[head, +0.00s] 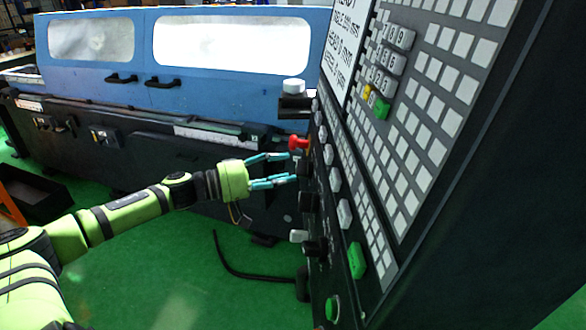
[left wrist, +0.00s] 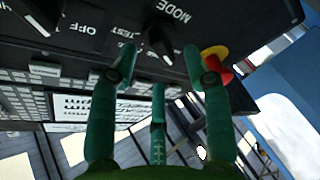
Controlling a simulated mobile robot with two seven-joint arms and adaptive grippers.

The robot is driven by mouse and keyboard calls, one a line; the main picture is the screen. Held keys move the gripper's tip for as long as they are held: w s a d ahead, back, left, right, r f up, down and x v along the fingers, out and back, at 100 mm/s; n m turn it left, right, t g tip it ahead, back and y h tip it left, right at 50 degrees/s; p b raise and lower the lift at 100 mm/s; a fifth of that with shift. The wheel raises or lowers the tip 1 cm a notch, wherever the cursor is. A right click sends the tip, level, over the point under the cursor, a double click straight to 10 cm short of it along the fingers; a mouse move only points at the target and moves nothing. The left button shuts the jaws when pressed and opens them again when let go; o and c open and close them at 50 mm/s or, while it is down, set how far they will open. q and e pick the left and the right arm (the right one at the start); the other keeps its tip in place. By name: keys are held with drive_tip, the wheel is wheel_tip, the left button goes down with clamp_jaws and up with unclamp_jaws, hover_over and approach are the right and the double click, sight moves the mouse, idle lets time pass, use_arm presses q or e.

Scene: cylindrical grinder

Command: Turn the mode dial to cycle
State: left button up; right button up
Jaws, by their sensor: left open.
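My left gripper (head: 286,169) reaches the edge of the control panel from the left in the head view, its teal fingers open and pointing at the panel. In the left wrist view, the black mode dial (left wrist: 160,40) sits below the MODE lettering, between and just beyond the spread fingertips of the gripper (left wrist: 158,62). I cannot tell whether a fingertip touches it. OFF and TEST lettering show to the left of the dial; its exact setting is unclear. In the head view the dial cannot be made out clearly beside the fingers. My right gripper is not in view.
A red emergency-stop button (head: 298,143) stands just above the fingers; it also shows right of them in the left wrist view (left wrist: 217,62). Several dark knobs, one here (head: 308,202), and a green button (head: 356,260) lie lower on the panel. The blue grinder (head: 180,90) stands behind.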

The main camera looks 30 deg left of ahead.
sight(304, 170)
use_arm(q)
drive_tip(key=shift+w+d+r+p, duration=0.2)
drive_tip(key=shift+w+d+p, duration=0.1)
drive_tip(key=shift+w+d, duration=0.25)
drive_tip(key=shift+w+d+f, duration=0.2)
drive_tip(key=shift+w+d, duration=0.2)
drive_tip(key=shift+w, duration=0.25)
drive_tip(key=shift+r, duration=0.1)
clamp_jaws()
